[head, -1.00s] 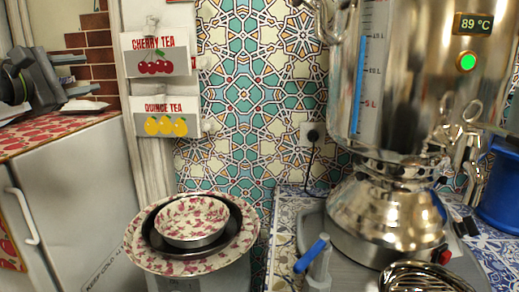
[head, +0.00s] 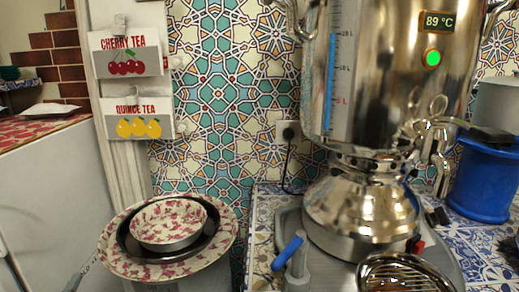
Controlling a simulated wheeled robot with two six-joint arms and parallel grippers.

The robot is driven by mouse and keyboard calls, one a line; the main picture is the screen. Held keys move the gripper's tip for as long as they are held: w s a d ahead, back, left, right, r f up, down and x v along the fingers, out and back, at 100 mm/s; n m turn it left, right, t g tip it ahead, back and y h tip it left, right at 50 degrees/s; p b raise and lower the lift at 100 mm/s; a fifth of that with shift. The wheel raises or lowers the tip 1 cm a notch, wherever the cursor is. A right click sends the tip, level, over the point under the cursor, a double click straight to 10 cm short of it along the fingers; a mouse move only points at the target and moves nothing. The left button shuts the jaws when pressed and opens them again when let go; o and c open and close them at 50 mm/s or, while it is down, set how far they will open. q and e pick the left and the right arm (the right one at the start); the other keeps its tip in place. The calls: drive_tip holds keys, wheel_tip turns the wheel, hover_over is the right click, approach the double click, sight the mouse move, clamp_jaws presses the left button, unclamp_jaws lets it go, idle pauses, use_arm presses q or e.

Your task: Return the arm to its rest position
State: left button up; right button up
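Neither of my grippers can be made out in the head view now. The tall shiny samovar (head: 375,200) stands on the counter at right; its display reads 89 °C and a green light is lit. A patterned bowl (head: 168,222) sits within a dark dish on a wide floral plate (head: 112,262) at lower left.
A blue bucket (head: 484,182) stands right of the samovar, with a dark-handled item (head: 492,134) above its rim. A blue-levered grey fitting (head: 290,255) and a round metal grille (head: 400,274) are at the front. Cherry (head: 126,60) and quince (head: 138,124) tea signs hang at left.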

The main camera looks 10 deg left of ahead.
use_arm(q)
drive_tip(key=s+d+f+n+g+h, duration=0.3)
drive_tip(key=s+d+f+n+g, duration=0.25)
drive_tip(key=s+d+f, duration=0.4)
drive_tip(key=s+d+f+n+g+h, duration=0.3)
drive_tip(key=s+d+f+n+g, duration=0.3)
drive_tip(key=s, duration=0.7)
drive_tip(key=s+d+f+h, duration=0.1)
drive_tip(key=d+f+h, duration=0.3)
drive_tip(key=f, duration=0.6)
drive_tip(key=s+a+f+y+p, duration=0.3)
drive_tip(key=f+p, duration=0.5)
drive_tip(key=p, duration=0.6)
use_arm(e)
drive_tip(key=s+d+f+g+h, duration=0.1)
drive_tip(key=s+d+f, duration=0.2)
drive_tip(key=f, duration=0.5)
use_arm(q)
drive_tip(key=s+a+g+p, duration=0.1)
drive_tip(key=s+p, duration=0.8)
drive_tip(key=s, duration=0.1)
drive_tip(key=shift+s+a+f+g, duration=0.35)
drive_tip(key=shift+a+f, duration=0.05)
drive_tip(key=shift+f, duration=0.05)
use_arm(e)
drive_tip(key=s+d+f+g, duration=0.1)
drive_tip(key=s+d, duration=0.1)
drive_tip(key=s, duration=0.8)
drive_tip(key=shift+s+f+n+h, duration=0.2)
drive_tip(key=shift+s+n+h, duration=0.2)
